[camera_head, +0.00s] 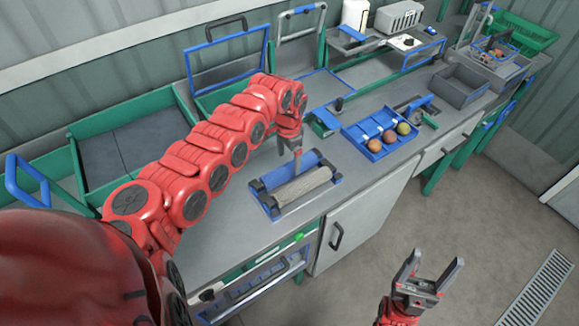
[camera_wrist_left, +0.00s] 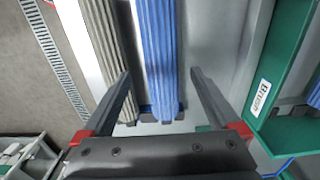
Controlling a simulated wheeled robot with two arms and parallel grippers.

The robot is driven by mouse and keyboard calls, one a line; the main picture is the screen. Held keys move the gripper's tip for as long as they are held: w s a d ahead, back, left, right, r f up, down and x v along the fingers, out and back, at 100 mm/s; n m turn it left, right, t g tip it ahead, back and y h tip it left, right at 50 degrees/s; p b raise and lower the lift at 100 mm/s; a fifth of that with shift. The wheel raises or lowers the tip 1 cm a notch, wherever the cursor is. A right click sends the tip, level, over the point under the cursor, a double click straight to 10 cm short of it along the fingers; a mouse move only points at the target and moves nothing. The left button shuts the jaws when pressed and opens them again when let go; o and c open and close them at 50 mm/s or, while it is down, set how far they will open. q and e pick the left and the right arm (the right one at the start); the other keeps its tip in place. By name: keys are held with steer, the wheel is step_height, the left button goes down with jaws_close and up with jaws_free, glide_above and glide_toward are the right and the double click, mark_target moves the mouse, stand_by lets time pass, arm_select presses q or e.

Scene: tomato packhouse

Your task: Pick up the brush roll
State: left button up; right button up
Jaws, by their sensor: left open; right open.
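Two long ribbed rolls lie side by side on a low stand on the bench: a blue roll (camera_head: 275,179) and a grey-beige roll (camera_head: 304,187) nearer the front edge. The frames do not settle which is the brush roll. My left gripper (camera_head: 297,162) points down over the stand and hides part of the blue roll. In the left wrist view my open fingers (camera_wrist_left: 161,72) are on either side of the blue roll (camera_wrist_left: 160,45), with nothing gripped. The grey-beige roll (camera_wrist_left: 103,40) is outside the left finger. My right gripper (camera_head: 437,258) is open and empty, in front of the bench.
A green holder (camera_wrist_left: 292,135) labelled "Brush" is at the right in the left wrist view. A blue tray (camera_head: 352,131) with several tomatoes stands right of the stand. A grey crate (camera_head: 453,95) is farther right. Green-walled bins (camera_head: 77,165) stand at the left.

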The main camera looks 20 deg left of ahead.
mark_target(289, 166)
arm_select(q)
step_height(289, 166, down, 5)
steer(key=shift+r+p, duration=0.15)
steer(key=shift+p, duration=1.05)
steer(key=shift+a+f, duration=0.1)
steer(key=shift+f, duration=0.3)
steer(key=shift+c, duration=0.2)
jaws_close()
steer(key=shift+r, duration=0.1)
